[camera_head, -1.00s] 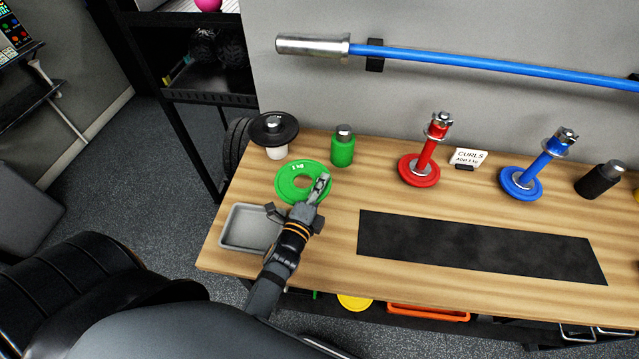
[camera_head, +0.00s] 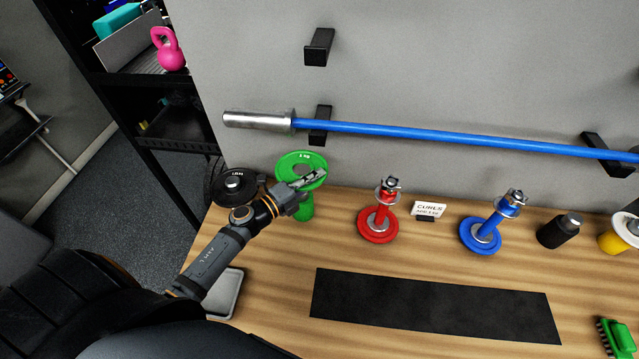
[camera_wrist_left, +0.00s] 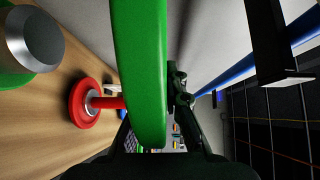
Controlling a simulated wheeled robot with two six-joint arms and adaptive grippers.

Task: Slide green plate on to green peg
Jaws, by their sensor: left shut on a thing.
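The green plate (camera_head: 287,162), a ring marked 1 kg, is lifted off the table near the wall. My left gripper (camera_head: 308,181) is shut on its rim at the near right side. In the left wrist view the plate (camera_wrist_left: 142,60) is edge-on between the fingers (camera_wrist_left: 160,125). My right gripper is not in view.
A blue barbell (camera_head: 430,139) hangs on wall hooks close above the plate. A black plate (camera_head: 232,183) lies left of the gripper. A grey tray (camera_head: 228,296) sits at the table's left edge. A black mat (camera_head: 430,305) lies on the table, with a black bottle (camera_head: 560,231) behind it.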

